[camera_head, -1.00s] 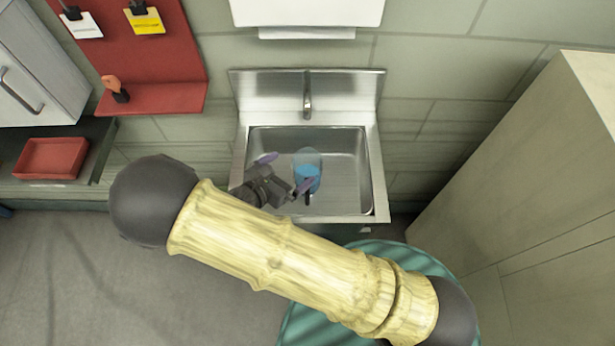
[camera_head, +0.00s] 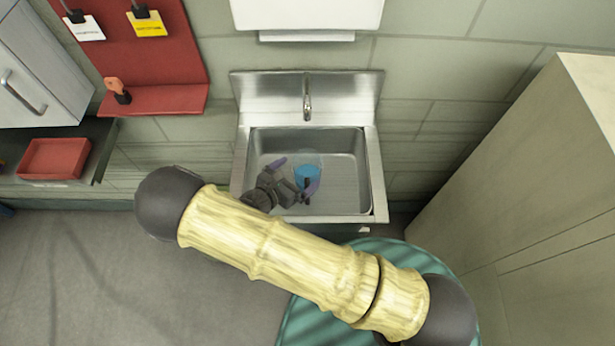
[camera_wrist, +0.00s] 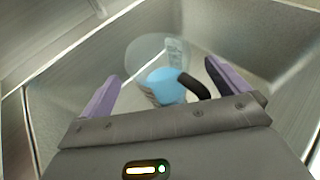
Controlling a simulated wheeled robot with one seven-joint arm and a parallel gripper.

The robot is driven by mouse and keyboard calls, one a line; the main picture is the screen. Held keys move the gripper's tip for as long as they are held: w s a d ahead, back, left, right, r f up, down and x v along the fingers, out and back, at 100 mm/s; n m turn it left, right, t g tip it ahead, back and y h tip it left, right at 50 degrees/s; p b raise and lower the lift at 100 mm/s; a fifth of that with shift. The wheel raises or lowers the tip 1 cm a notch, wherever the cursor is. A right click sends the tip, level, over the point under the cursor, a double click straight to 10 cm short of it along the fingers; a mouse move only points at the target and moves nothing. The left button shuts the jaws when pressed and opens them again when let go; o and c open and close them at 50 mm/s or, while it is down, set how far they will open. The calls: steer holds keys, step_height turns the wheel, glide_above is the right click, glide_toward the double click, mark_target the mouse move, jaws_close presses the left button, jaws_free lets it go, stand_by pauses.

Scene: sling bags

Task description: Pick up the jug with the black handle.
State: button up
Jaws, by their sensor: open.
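The jug (camera_head: 307,173) is clear with blue in it and stands in the steel sink. Its black handle (camera_wrist: 196,87) shows in the wrist view, on the right side of the jug (camera_wrist: 165,84), pointing toward the right finger. My gripper (camera_head: 297,174) is inside the sink area, close to the jug. In the wrist view my gripper (camera_wrist: 163,90) has its two purple fingers spread wide, with the jug and handle seen between and beyond them. I cannot tell whether a finger touches the jug. Part of the jug's base is hidden by the gripper.
The sink (camera_head: 372,180) has raised steel walls around the jug, and a faucet (camera_head: 307,97) stands at its back. A tall cabinet (camera_head: 545,170) is at the right. A red tray (camera_head: 53,158) sits on a shelf at the left. The sink's right side is clear.

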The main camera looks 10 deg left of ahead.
mark_target(316, 159)
steer(key=p+x, duration=0.1)
steer(key=x, duration=0.3)
steer(key=shift+w+f, duration=0.15)
steer(key=shift+w, duration=0.1)
steer(key=c, duration=1.7)
steer(key=shift+c, duration=0.2)
step_height(316, 159, up, 10)
steer(key=b, duration=0.1)
steer(key=shift+b, duration=0.35)
